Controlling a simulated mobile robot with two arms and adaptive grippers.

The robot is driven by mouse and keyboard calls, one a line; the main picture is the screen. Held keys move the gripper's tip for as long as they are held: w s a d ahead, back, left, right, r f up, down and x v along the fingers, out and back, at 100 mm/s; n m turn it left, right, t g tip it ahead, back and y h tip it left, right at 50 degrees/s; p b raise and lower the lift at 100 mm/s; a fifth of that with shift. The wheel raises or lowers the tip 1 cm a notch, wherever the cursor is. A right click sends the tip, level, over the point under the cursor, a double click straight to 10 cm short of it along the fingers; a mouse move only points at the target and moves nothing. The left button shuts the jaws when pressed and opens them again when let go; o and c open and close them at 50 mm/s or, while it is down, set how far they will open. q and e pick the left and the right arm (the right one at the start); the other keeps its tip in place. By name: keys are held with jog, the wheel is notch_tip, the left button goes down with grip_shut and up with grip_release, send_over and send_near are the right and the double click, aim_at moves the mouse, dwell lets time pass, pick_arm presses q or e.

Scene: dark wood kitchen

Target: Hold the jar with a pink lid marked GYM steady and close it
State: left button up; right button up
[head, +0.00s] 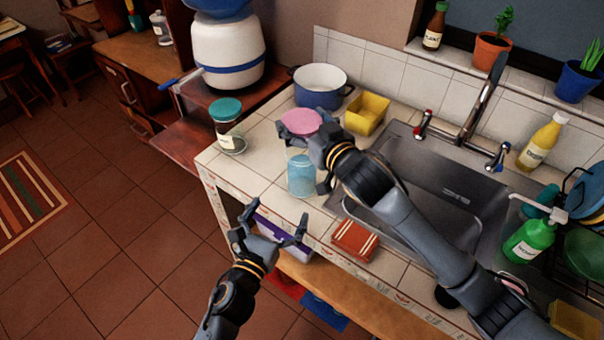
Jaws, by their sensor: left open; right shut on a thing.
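The pink lid (301,121) is held in my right gripper (303,140), whose arm comes in from the lower right. The lid appears raised above the jar and apart from it. The open blue-tinted glass jar (301,178) stands upright on the tiled counter, just below the lid in the head view. No GYM mark is readable, and part of the jar's right side is close to or behind a right finger. My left gripper (272,220) is open and empty, in front of the counter's edge and nearer than the jar, not touching it.
A teal-lidded jar (228,125) stands left of the jar. Behind are a blue-white pot (320,87) and yellow container (367,113). A red-striped cloth or sponge (356,240) lies at the front edge. The sink (450,180) is right. Counter left of the jar is clear.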

aim_at(296, 178)
pick_arm(q)
jog(key=shift+r, duration=0.15)
jog(key=x, duration=1.2)
jog(key=shift+c, duration=0.2)
jog(key=c, duration=1.7)
pick_arm(e)
jog(key=shift+f, duration=2.5)
jog(key=shift+f, duration=0.85)
